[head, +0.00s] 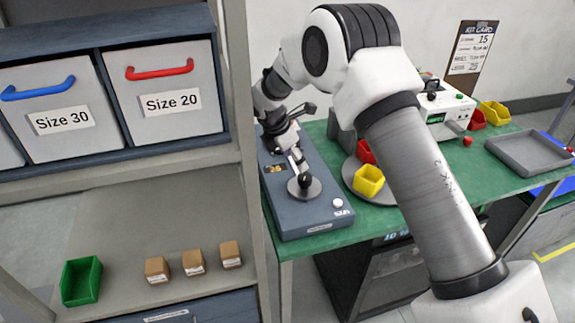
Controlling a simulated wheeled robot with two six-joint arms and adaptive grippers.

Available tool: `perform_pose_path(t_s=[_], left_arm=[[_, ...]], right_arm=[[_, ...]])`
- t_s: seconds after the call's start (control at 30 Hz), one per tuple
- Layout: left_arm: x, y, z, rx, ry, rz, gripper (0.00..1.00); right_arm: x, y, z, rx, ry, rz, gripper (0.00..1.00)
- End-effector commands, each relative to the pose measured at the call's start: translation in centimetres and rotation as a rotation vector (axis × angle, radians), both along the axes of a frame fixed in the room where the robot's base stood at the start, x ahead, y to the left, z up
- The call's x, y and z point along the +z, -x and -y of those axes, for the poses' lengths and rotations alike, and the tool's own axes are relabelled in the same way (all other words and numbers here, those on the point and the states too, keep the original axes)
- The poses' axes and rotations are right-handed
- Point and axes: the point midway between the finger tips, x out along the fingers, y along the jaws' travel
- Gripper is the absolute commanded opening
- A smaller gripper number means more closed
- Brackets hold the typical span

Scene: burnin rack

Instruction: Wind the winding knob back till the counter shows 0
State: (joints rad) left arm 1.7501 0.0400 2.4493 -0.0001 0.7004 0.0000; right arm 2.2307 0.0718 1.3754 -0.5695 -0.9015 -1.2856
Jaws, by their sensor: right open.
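The grey-blue winding unit (306,219) lies on the green table in the head view. A dark round knob (304,188) with a short upright stem sits on its top, which I take for the winding knob. A small amber window (274,169), likely the counter, is left of it; its digits are too small to read. My right gripper (301,148) is open above the knob, its lower finger close to the stem. I cannot tell whether they touch. My right arm hides part of the table. My left gripper is not in view.
A white button (338,203) is on the unit's front right. A turntable (352,185) with a yellow bin (369,181) stands close by on the right. A shelf post (243,120) rises just left of the unit. A grey tray (528,152) lies farther right.

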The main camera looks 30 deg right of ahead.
Motion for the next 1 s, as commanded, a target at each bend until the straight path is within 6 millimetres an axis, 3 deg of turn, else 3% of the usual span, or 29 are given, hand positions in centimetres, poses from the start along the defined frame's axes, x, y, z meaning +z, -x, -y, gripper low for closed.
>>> perform_pose_path(t_s=[0.4,0.7,0.73,0.9,1.0], left_arm=[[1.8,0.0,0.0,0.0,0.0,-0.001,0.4],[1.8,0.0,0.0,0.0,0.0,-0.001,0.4],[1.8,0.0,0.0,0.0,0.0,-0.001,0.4],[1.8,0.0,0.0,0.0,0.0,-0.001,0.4],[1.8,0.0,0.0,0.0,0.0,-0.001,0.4]], right_arm=[[-6.3,0.1,2.6,-0.002,-0.001,-0.005,0.67],[-7.2,0.1,2.9,-0.002,-0.002,-0.002,0.67],[-7.2,0.1,2.9,-0.002,-0.002,-0.002,0.64],[-7.2,0.1,2.9,-0.002,-0.002,-0.002,0.08],[-7.2,0.1,2.9,-0.001,-0.002,-0.003,0.08]])
